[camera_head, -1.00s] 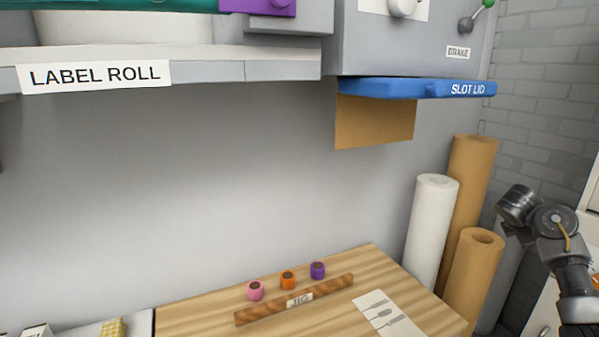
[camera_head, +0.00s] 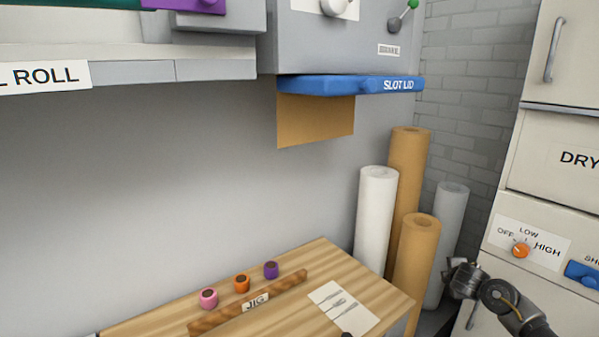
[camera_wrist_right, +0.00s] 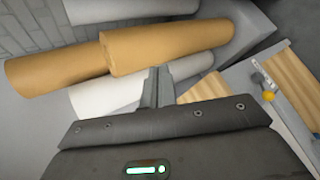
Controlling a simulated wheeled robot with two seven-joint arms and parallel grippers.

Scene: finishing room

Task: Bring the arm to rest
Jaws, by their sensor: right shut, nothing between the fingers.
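My right arm (camera_head: 495,293) shows at the lower right of the head view, in front of the white cabinet and beside the paper rolls. The fingers show against the paper rolls, and I cannot tell how far off these are. My left gripper is in neither view.
A wooden board (camera_head: 130,327) bears a jig bar (camera_head: 285,290), small pink, orange and purple pieces and a card (camera_head: 335,300). Tan (camera_head: 415,262) and white (camera_head: 375,220) rolls stand behind. A blue slot lid (camera_head: 345,86) juts out above. A cabinet with an orange knob (camera_head: 520,250) stands right.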

